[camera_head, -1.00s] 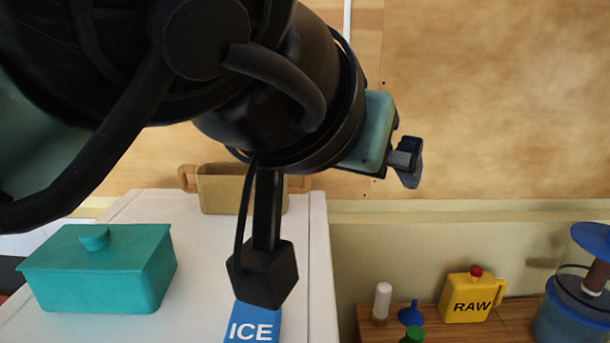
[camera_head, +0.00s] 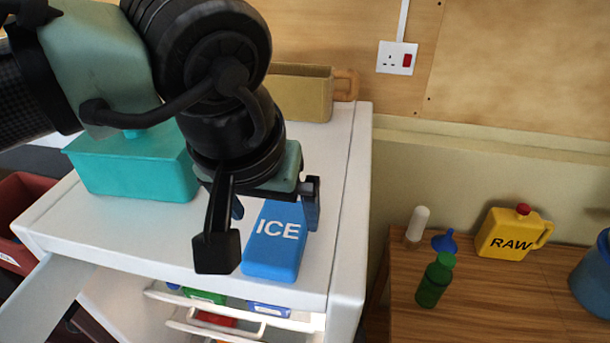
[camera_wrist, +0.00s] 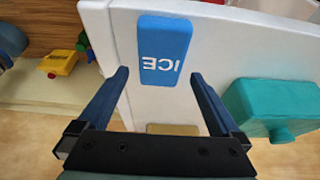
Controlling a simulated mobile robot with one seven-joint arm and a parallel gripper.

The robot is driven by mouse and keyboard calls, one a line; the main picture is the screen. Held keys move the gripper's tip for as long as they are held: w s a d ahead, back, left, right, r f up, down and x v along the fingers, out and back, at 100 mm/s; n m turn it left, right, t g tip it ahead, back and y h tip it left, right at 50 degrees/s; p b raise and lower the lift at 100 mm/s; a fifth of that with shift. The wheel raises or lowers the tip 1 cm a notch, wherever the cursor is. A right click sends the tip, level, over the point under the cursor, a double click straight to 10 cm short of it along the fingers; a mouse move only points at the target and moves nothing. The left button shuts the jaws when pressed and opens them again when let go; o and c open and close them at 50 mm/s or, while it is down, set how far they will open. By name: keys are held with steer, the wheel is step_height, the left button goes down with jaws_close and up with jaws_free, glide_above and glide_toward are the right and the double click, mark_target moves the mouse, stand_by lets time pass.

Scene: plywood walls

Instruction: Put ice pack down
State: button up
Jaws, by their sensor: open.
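The blue ice pack (camera_head: 274,252), lettered ICE in white, lies flat on the white top of a cabinet (camera_head: 340,230) near its front right corner. It also shows in the wrist view (camera_wrist: 164,42), beyond and between the fingers. My gripper (camera_head: 275,208) is open above the back end of the ice pack. In the wrist view (camera_wrist: 160,85) the two blue fingers are wide apart with nothing held between them. Whether a finger touches the pack cannot be told. Part of the pack's back end is hidden by my gripper in the head view.
A teal lidded box (camera_head: 130,170) stands left on the cabinet top, and a tan open container (camera_head: 300,95) at the back. An open drawer (camera_head: 215,318) holds coloured items below. A wooden table (camera_head: 480,295) at right holds a yellow RAW jug (camera_head: 507,234) and a green bottle (camera_head: 434,282).

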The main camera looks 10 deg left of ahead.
mark_target(279, 229)
steer(key=shift+p+x, duration=0.65)
steer(key=shift+x, duration=1.95)
steer(key=shift+a, duration=0.1)
steer(key=c, duration=1.5)
step_height(279, 229, up, 10)
steer(key=b, duration=0.1)
steer(key=shift+f, duration=0.2)
steer(key=shift+a+r, duration=0.1)
steer(key=shift+r, duration=0.15)
